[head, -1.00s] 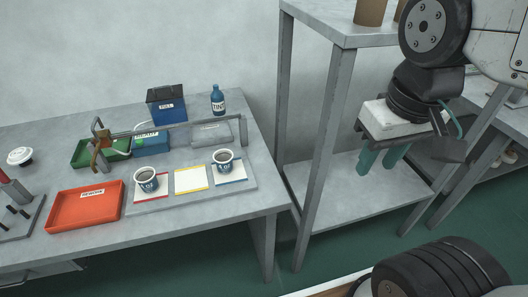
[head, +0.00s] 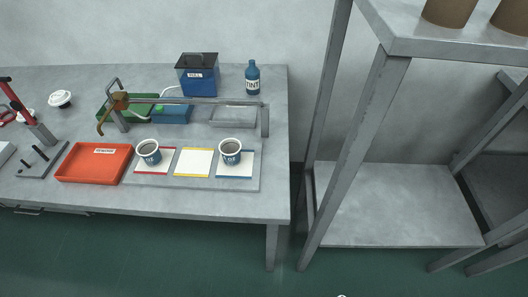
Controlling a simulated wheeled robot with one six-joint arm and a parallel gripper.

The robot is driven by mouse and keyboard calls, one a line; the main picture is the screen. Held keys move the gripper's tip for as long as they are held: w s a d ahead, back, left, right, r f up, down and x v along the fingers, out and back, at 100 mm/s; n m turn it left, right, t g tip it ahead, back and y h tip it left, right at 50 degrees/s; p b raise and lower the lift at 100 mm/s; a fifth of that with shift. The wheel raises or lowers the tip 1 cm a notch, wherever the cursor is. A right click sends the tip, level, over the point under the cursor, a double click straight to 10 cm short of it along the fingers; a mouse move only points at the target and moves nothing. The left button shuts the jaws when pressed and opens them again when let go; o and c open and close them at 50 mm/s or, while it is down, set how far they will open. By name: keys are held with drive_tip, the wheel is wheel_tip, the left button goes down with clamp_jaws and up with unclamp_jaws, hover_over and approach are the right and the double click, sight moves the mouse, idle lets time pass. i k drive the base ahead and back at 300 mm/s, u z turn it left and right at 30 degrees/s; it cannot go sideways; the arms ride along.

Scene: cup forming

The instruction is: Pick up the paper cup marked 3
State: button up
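Two paper cups with dark contents stand upright on a grey board (head: 130,182) on the workbench. The left cup (head: 151,158) stands on a red-edged card (head: 150,170). The right cup (head: 231,159) stands on a blue-edged card (head: 236,171). Each has a dark blue label with white marks, too small to read, so I cannot tell which cup is marked 3. A yellow-edged card (head: 193,162) between them is empty. My gripper is not in view now.
An orange tray (head: 95,164) lies left of the board. A metal rail (head: 195,101) spans behind the cups. A blue box (head: 198,82) and blue bottle (head: 252,78) stand at the back. A tall grey shelf unit (head: 372,130) stands right of the bench, with open floor in front.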

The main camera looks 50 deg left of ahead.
sight(230, 148)
drive_tip(key=k, duration=1)
drive_tip(key=u, duration=1)
drive_tip(key=i, duration=0.5)
drive_tip(key=u, duration=0.05)
